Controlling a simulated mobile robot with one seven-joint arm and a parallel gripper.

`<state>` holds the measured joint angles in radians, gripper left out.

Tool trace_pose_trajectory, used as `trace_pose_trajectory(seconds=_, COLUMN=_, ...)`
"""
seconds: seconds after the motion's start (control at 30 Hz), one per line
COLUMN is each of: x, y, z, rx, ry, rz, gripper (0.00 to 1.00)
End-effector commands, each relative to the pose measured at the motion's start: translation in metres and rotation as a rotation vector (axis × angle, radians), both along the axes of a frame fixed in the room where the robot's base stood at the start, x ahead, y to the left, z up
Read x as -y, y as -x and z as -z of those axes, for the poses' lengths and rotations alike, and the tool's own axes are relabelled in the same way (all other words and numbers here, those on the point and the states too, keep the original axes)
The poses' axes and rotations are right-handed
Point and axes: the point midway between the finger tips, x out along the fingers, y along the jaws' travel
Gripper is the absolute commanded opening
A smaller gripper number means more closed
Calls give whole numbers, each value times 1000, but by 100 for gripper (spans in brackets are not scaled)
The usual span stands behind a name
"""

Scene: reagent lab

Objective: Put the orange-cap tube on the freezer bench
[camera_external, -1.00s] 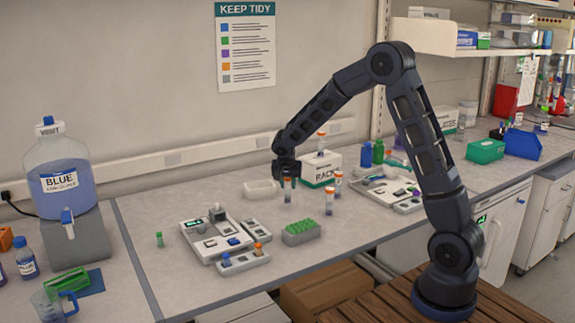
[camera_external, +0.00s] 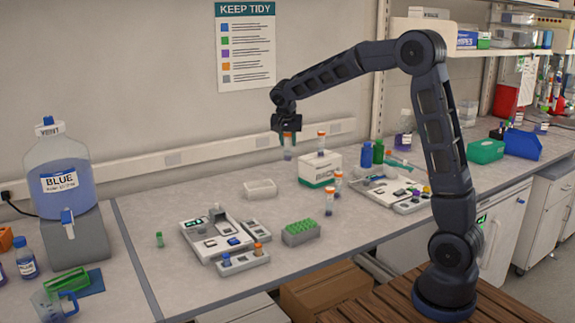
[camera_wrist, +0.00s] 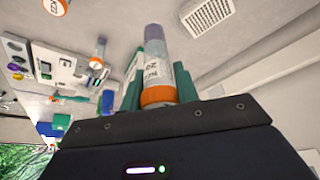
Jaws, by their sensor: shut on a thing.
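My gripper (camera_external: 287,134) is shut on a tube (camera_external: 289,153) and holds it upright, high above the back of the bench (camera_external: 170,200), left of a white box. In the wrist view the held tube (camera_wrist: 156,58) has an orange cap gripped between green fingers (camera_wrist: 157,88), and its clear, labelled body with a grey end points away. Another orange-cap tube (camera_external: 321,142) shows at the white box. No label marks the freezer bench.
The white box (camera_external: 320,170), a green rack (camera_external: 300,233), a white tray (camera_external: 261,189) and a grey device (camera_external: 209,240) stand on the bench. A blue-liquid carboy (camera_external: 62,175) stands left. A white cabinet with a small display (camera_external: 481,221) is under the right bench. Shelves hang above right.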

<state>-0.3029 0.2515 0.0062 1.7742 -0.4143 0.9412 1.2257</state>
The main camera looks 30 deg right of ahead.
Motion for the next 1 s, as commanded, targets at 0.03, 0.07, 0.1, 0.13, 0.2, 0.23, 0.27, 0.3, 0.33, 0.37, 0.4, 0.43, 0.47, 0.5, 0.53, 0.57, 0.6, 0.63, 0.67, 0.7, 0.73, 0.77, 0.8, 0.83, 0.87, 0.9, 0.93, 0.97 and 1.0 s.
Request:
trace_pose_trajectory(seconds=0.03, x=0, y=0, z=-1, rx=0, ry=0, rz=0, gripper=10)
trace_pose_trajectory(seconds=0.07, x=0, y=0, z=-1, rx=0, ry=0, rz=0, gripper=10)
trace_pose_trajectory(seconds=0.1, x=0, y=0, z=-1, rx=0, ry=0, rz=0, gripper=10)
trace_pose_trajectory(seconds=0.13, x=-1, y=0, z=-1, rx=0, ry=0, rz=-1, gripper=10)
trace_pose_trajectory(seconds=0.2, x=-5, y=-1, z=-1, rx=0, ry=0, rz=-11, gripper=10)
trace_pose_trajectory(seconds=0.23, x=-8, y=-2, z=-1, rx=0, ry=0, rz=-18, gripper=10)
trace_pose_trajectory(seconds=0.27, x=-13, y=-3, z=-1, rx=0, ry=-1, rz=-30, gripper=10)
trace_pose_trajectory(seconds=0.3, x=-21, y=-4, z=-2, rx=0, ry=-1, rz=-48, gripper=10)
trace_pose_trajectory(seconds=0.33, x=-29, y=-6, z=-2, rx=0, ry=-1, rz=-66, gripper=10)
trace_pose_trajectory(seconds=0.37, x=-39, y=-7, z=-2, rx=0, ry=0, rz=-88, gripper=10)
trace_pose_trajectory(seconds=0.4, x=-53, y=-10, z=-3, rx=0, ry=0, rz=-119, gripper=10)
trace_pose_trajectory(seconds=0.43, x=-64, y=-11, z=-3, rx=-1, ry=-1, rz=-146, gripper=10)
trace_pose_trajectory(seconds=0.47, x=-77, y=-13, z=-3, rx=-1, ry=-1, rz=-174, gripper=10)
trace_pose_trajectory(seconds=0.5, x=-94, y=-15, z=-4, rx=1, ry=-1, rz=-214, gripper=10)
trace_pose_trajectory(seconds=0.53, x=-108, y=-15, z=-4, rx=0, ry=-1, rz=-244, gripper=10)
trace_pose_trajectory(seconds=0.57, x=-121, y=-16, z=-5, rx=0, ry=-2, rz=-274, gripper=10)
trace_pose_trajectory(seconds=0.6, x=-139, y=-17, z=-5, rx=0, ry=-2, rz=-313, gripper=10)
trace_pose_trajectory(seconds=0.63, x=-152, y=-17, z=-6, rx=0, ry=-1, rz=-343, gripper=10)
trace_pose_trajectory(seconds=0.67, x=-165, y=-17, z=-6, rx=0, ry=-1, rz=-373, gripper=10)
trace_pose_trajectory(seconds=0.7, x=-183, y=-16, z=-6, rx=-1, ry=-1, rz=-412, gripper=10)
trace_pose_trajectory(seconds=0.73, x=-196, y=-15, z=-7, rx=0, ry=-1, rz=-442, gripper=10)
trace_pose_trajectory(seconds=0.77, x=-209, y=-15, z=-7, rx=0, ry=-1, rz=-471, gripper=10)
trace_pose_trajectory(seconds=0.8, x=-227, y=-13, z=-7, rx=0, ry=-1, rz=-510, gripper=10)
trace_pose_trajectory(seconds=0.83, x=-240, y=-12, z=-7, rx=0, ry=-1, rz=-539, gripper=10)
trace_pose_trajectory(seconds=0.87, x=-253, y=-10, z=-8, rx=0, ry=0, rz=-568, gripper=10)
trace_pose_trajectory(seconds=0.9, x=-271, y=-7, z=-8, rx=0, ry=-1, rz=-607, gripper=10)
trace_pose_trajectory(seconds=0.93, x=-284, y=-5, z=-8, rx=-1, ry=0, rz=-636, gripper=10)
trace_pose_trajectory(seconds=0.97, x=-296, y=-2, z=-8, rx=1, ry=-1, rz=-664, gripper=10)
trace_pose_trajectory(seconds=1.0, x=-314, y=2, z=-8, rx=0, ry=0, rz=-703, gripper=10)
